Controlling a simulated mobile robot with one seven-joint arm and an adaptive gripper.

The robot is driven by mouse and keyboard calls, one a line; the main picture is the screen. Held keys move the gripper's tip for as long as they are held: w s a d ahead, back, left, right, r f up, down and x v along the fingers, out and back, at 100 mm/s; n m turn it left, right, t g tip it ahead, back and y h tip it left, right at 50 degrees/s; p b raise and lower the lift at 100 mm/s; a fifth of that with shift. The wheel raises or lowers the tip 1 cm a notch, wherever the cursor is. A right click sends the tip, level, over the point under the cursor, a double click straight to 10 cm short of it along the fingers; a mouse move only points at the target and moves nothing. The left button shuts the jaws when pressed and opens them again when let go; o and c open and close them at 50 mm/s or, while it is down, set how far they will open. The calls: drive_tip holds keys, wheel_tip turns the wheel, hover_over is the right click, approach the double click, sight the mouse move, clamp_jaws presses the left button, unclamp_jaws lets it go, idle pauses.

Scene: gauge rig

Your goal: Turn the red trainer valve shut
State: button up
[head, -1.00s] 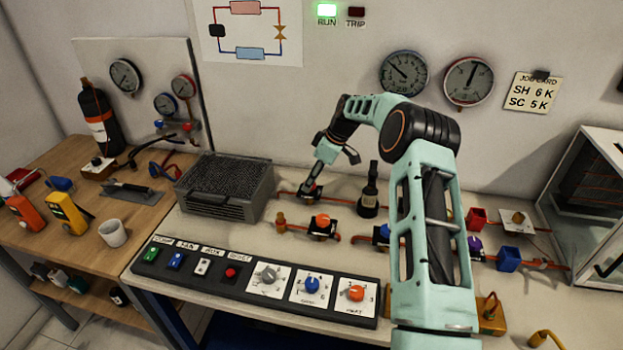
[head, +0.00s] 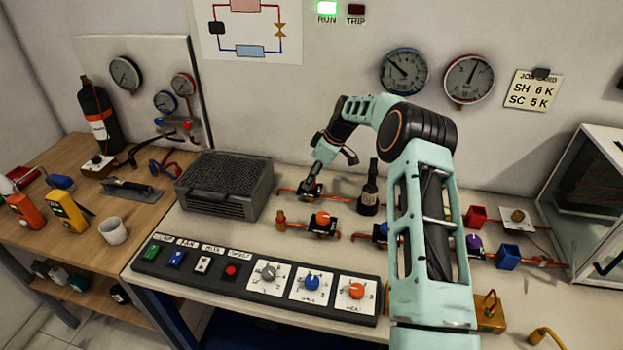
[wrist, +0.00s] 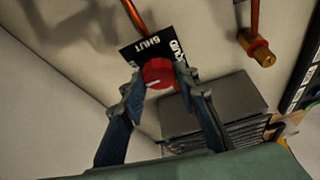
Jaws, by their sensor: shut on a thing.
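The red trainer valve (wrist: 157,74) shows in the wrist view as a round red knob with a pale pointer line. A black plate (wrist: 147,50) behind it carries the word SHUT and a second label, partly hidden. The pointer lies aslant; I cannot tell exactly which mark it meets. My gripper (wrist: 160,80) is shut on the knob, with one finger on each side.
A grey finned box (head: 225,190) stands just left of my gripper. A dark bottle-like part (head: 369,190) stands close on its right. An orange-knobbed valve (head: 322,220) sits in front. The control panel (head: 255,295) runs along the bench's front edge.

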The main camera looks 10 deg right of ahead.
drive_tip(key=shift+f+m+b, duration=0.1)
drive_tip(key=shift+m+b, duration=0.2)
drive_tip(key=shift+b, duration=0.15)
drive_tip(key=m+t+h+b, duration=0.1)
drive_tip(key=m+b, duration=0.2)
drive_tip(key=shift+a+f, duration=0.1)
drive_tip(key=shift+a, duration=0.05)
drive_tip(key=m+b, duration=0.1)
drive_tip(key=m, duration=0.1)
drive_tip(key=m+t+h+b, duration=0.1)
drive_tip(key=m+b, duration=0.1)
drive_tip(key=shift+s+a+h, duration=0.1)
drive_tip(key=shift+a+h, duration=0.05)
drive_tip(key=shift+h, duration=0.15)
drive_tip(key=m+h, duration=0.1)
drive_tip(key=m, duration=0.1)
drive_tip(key=m+b, duration=0.1)
drive_tip(key=m, duration=0.1)
drive_tip(key=shift+a+r+m+h, duration=0.1)
drive_tip(key=shift+r+m+h, duration=0.1)
drive_tip(key=shift+m+h, duration=0.2)
drive_tip(key=m+h, duration=0.2)
drive_tip(key=m, duration=0.3)
drive_tip(key=shift+m+g, duration=0.3)
drive_tip(key=shift+m, duration=0.1)
drive_tip(key=o, duration=1.1)
drive_tip(key=shift+o, duration=0.2)
